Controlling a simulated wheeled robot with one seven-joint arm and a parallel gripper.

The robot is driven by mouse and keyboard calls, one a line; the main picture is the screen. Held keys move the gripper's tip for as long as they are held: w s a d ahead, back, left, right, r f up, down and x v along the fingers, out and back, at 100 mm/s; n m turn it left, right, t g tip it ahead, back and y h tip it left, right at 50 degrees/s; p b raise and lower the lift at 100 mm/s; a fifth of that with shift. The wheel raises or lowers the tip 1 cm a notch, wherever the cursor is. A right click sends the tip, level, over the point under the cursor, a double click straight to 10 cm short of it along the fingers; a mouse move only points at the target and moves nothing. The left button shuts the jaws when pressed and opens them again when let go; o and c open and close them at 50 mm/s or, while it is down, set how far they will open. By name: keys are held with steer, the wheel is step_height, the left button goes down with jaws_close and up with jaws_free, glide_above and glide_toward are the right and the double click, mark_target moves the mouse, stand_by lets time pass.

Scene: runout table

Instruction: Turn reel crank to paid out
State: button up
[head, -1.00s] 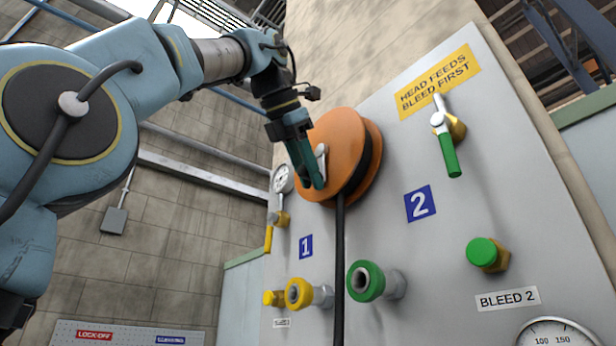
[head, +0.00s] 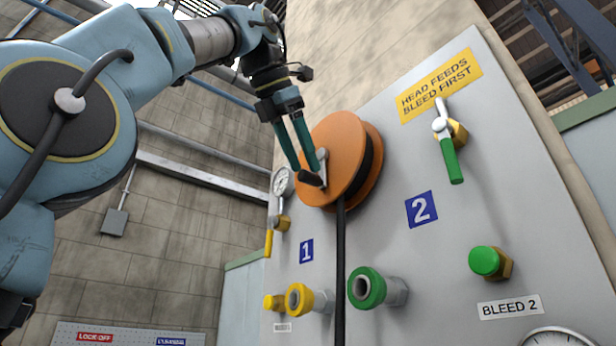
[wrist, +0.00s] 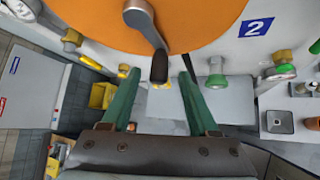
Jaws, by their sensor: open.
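The orange reel (head: 343,143) is mounted on the grey panel, with a black hose (head: 340,260) hanging straight down from it. Its crank is a grey metal arm (head: 322,170) ending in a black handle (head: 311,179), low and left on the reel face. In the wrist view the crank handle (wrist: 159,67) points down between and just beyond the fingertips. My gripper (head: 305,171) is open, its green fingers apart near the handle. In the wrist view my gripper (wrist: 159,75) holds nothing; whether a finger touches the handle I cannot tell.
A gauge (head: 282,182) sits left of the reel. Yellow couplings (head: 300,298) and a green coupling (head: 367,287) project below it. A green-handled valve (head: 449,150) and a green bleed knob (head: 486,262) are to the right. Open air lies left of the panel.

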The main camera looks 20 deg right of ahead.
steer(key=shift+v, duration=1.65)
